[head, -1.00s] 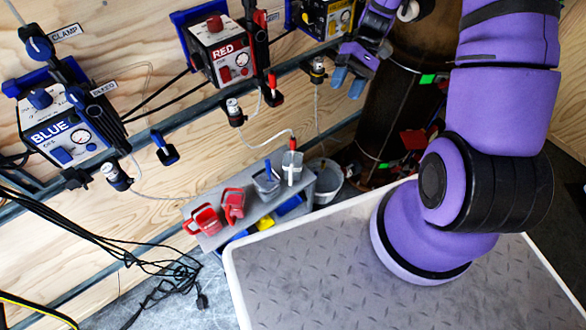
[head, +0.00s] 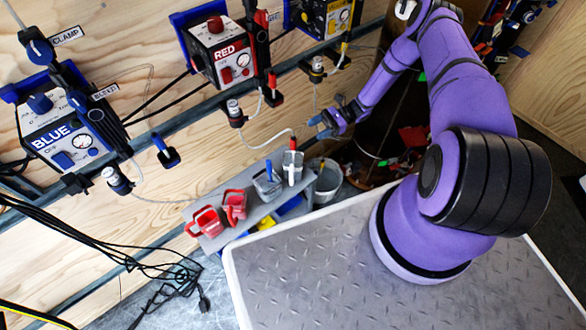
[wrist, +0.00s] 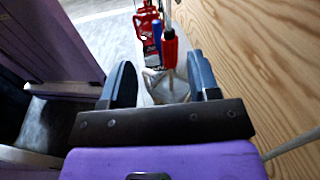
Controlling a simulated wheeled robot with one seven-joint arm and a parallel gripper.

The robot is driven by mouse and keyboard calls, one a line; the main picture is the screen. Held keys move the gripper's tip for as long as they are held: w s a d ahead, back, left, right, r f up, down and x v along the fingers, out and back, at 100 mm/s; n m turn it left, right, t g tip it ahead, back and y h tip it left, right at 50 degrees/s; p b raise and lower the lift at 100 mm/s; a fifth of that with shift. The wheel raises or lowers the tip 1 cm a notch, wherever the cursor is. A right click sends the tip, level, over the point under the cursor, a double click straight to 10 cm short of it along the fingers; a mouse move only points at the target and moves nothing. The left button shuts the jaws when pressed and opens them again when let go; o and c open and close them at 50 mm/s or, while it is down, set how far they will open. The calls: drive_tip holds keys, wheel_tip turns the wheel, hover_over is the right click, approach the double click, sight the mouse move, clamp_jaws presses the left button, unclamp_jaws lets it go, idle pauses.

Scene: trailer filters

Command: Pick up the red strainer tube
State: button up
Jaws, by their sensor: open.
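A tube with a red top, likely the red strainer tube (head: 292,147), stands upright in a grey cup (head: 295,162) at the right end of the small shelf. In the wrist view the red tube (wrist: 169,50) shows ahead, above and between my finger tips, with a blue tube (wrist: 157,34) beyond it. My gripper (head: 321,127) is open and empty, just right of the red tube in the head view and apart from it. In the wrist view my open gripper (wrist: 163,77) has its fingers spread on either side of the pale cup. The tube's lower end is hidden in the cup.
A second cup (head: 267,184) with the blue tube and two red jugs (head: 207,222) share the grey shelf (head: 254,212). A grey bucket (head: 326,182) stands right of it. The plywood wall (head: 150,60) carries the RED box (head: 220,55) and hoses close by.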

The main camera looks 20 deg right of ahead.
drive_tip(key=a+f+m+t, duration=0.1)
drive_tip(key=a+f, duration=0.2)
drive_tip(key=a, duration=0.8)
drive_tip(key=shift+m+y, duration=0.4)
drive_tip(key=shift+f, duration=0.1)
clamp_jaws()
